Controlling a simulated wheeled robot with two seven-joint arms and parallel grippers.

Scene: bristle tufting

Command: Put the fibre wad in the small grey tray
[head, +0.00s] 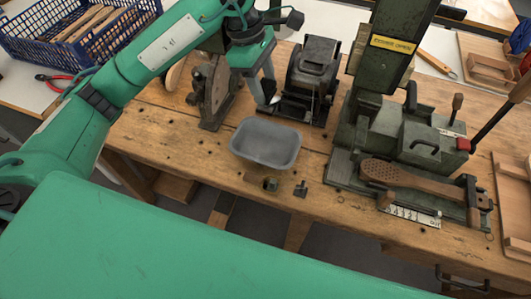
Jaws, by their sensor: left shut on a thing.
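The small grey tray (265,143) stands near the front edge of the wooden bench, and its visible inside looks empty. My left gripper (268,100) comes down just behind the tray's back rim, above the bench. Its jaws are shut on a small pale thing (274,99), which looks like the fibre wad and is mostly hidden by the fingers. My right gripper is out of view.
A dark cast-metal device (312,75) stands behind the tray. A green machine (395,120) stands to the right, with a perforated wooden brush back (405,178) on its base. Small metal parts (271,184) lie in front of the tray. A blue crate (75,35) is at the upper left.

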